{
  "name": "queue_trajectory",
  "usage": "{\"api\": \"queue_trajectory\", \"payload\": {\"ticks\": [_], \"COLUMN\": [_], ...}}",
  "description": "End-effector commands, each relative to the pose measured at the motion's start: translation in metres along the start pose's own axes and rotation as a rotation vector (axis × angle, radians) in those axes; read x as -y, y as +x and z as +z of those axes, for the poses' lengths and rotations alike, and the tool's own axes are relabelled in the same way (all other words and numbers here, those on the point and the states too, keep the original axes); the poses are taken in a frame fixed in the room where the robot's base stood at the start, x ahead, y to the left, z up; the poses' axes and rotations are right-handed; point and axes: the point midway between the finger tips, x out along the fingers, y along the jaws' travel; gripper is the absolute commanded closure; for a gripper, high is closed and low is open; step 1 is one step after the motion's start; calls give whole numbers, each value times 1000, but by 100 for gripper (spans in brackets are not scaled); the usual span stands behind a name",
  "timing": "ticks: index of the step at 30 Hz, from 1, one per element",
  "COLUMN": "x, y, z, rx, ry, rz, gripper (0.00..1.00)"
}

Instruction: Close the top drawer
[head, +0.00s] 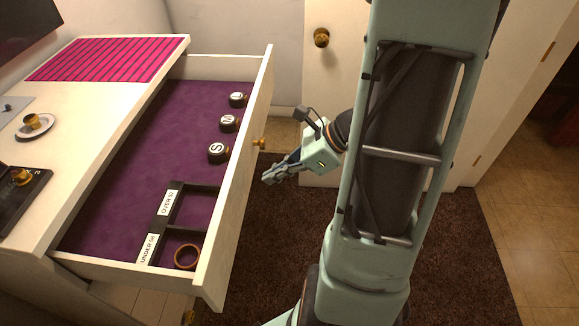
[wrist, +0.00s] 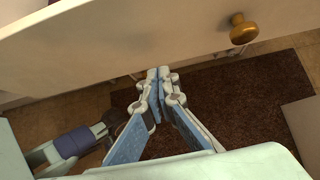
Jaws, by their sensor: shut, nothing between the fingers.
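The top drawer (head: 234,190) of the white dresser is pulled far out, with its purple-lined inside showing. Its brass knob (head: 259,143) is on the outer face of the front panel; a brass knob also shows at the upper right of the wrist view (wrist: 243,29). My gripper (head: 268,180) is outside the drawer, a little right of the front panel and nearer the camera than the knob. In the wrist view the fingertips (wrist: 158,72) are together with nothing between them, just short of the white panel. I cannot tell whether they touch it.
The drawer holds several dark round pieces with letters (head: 218,152), a labelled divider tray (head: 189,186) and a brown ring (head: 188,257). The dresser top bears a pink striped mat (head: 108,59) and small cups. A white door (head: 336,75) stands behind my arm. Dark carpet (head: 262,270) lies below.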

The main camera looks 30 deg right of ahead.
Motion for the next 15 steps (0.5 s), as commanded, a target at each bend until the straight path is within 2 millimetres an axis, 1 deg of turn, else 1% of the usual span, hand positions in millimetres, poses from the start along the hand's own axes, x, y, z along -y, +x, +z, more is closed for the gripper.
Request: {"api": "queue_trajectory", "payload": {"ticks": [1,6,10,15], "x": [-1,-1,0,0], "y": [7,22,26,27], "z": [7,22,27,28], "rx": [1,-1,-1,-1], "ry": [-3,-3,0,0], "rz": [3,2,0,0], "gripper": [100,100,100,100]}}
